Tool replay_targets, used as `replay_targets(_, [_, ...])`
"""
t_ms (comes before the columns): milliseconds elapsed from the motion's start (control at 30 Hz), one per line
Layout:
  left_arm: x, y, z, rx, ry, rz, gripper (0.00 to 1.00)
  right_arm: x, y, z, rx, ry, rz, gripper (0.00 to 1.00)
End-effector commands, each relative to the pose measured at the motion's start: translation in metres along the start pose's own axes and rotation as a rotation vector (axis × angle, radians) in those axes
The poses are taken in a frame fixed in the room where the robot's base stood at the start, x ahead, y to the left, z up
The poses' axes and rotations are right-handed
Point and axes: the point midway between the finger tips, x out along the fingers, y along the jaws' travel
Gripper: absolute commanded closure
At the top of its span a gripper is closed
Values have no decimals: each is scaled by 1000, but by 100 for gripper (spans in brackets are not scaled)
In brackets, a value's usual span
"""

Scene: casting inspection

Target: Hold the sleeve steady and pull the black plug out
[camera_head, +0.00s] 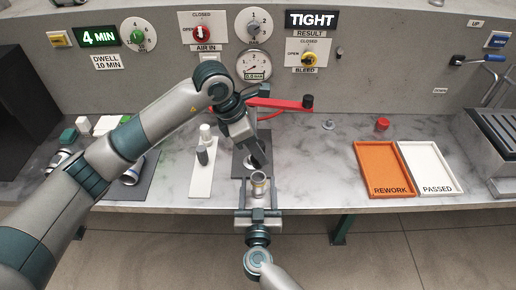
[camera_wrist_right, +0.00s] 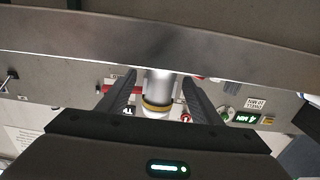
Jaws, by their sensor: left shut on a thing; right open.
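The sleeve (camera_head: 258,188) is a small metallic cylinder with a yellowish band, near the table's front edge. It also shows in the right wrist view (camera_wrist_right: 158,88), between the two dark fingers and apparently clear of both. My left gripper (camera_head: 260,163) comes down from above and behind, shut, its fingertips at the sleeve's far upper side; the exact contact is hidden. My right gripper (camera_head: 258,190) reaches in from the front, open, its fingers on either side of the sleeve. I cannot make out the black plug clearly in either view.
A dark mat (camera_head: 240,167) lies behind the grippers, with a red lever (camera_head: 280,103) above it. A white strip (camera_head: 202,182) with small cylinders is to the left. An orange rework tray (camera_head: 384,162) and white passed tray (camera_head: 428,160) stand right. Table between is clear.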

Motion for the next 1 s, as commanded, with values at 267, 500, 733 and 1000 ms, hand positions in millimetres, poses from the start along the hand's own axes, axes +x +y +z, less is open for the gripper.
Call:
replay_targets(267, [0,0,0,0,0,0,94,-29,0,1,1,-2,0,41])
replay_targets(500, [0,0,0,0,0,0,94,-71,0,2,1,-5,0,41])
replay_targets(733, [0,0,0,0,0,0,94,-105,0,3,-1,-6,0,41])
replay_targets(1000, [0,0,0,0,0,0,94,-118,0,2,-1,-4,0,41])
